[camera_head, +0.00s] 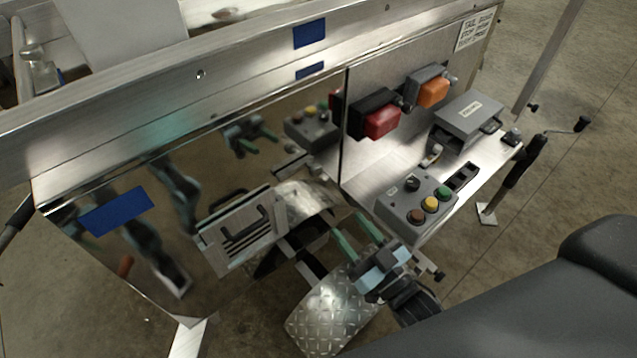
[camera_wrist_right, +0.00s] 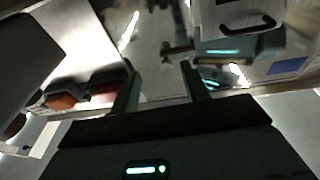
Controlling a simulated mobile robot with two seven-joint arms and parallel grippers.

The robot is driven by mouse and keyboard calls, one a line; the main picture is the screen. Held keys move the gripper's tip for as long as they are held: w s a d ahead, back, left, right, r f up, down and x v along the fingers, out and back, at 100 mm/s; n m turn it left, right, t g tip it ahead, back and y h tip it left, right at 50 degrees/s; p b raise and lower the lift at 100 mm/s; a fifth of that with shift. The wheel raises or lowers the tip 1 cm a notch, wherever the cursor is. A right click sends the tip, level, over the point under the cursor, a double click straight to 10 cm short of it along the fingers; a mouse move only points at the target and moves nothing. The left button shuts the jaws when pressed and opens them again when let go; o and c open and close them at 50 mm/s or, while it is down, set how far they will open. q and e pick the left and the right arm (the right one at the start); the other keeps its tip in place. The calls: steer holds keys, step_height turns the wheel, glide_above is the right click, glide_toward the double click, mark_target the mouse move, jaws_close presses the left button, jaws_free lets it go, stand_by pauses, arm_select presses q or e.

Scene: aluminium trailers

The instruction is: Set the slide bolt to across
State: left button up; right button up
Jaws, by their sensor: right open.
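A small metal bar on the shiny side panel, which looks like the slide bolt (camera_head: 291,166), shows in the head view left of the control box. Its exact setting is too small to tell. My right gripper (camera_head: 349,224) is open and empty, below and right of the bar and apart from it. In the right wrist view my right gripper (camera_wrist_right: 161,70) has its two fingers spread. A small bar-like part beyond them may be the bolt (camera_wrist_right: 177,50); it is blurred. My left gripper is not in view.
A control box with coloured buttons (camera_head: 416,205) sits on a shelf right of my gripper. Red (camera_head: 381,121) and orange (camera_head: 433,92) lamps are above it. A plate with a black handle (camera_head: 243,229) is on the left, and a tread-plate mudguard (camera_head: 325,318) lies below.

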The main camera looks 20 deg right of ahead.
mark_target(318, 173)
steer(key=shift+w+a+r+n+t+y, duration=0.15)
steer(key=shift+w+a+r+t+y, duration=0.25)
steer(key=shift+w+r, duration=0.95)
steer(key=shift+w+a+r+n+t+y, duration=0.2)
steer(key=shift+w+a+r, duration=0.55)
steer(key=shift+w, duration=1.15)
steer(key=shift+w+a+r+n+t+y, duration=0.2)
steer(key=shift+w+a+r+y, duration=0.15)
steer(key=shift+w+r, duration=1.1)
steer(key=shift+w+f, duration=0.15)
steer(key=shift+f, duration=0.05)
jaws_close()
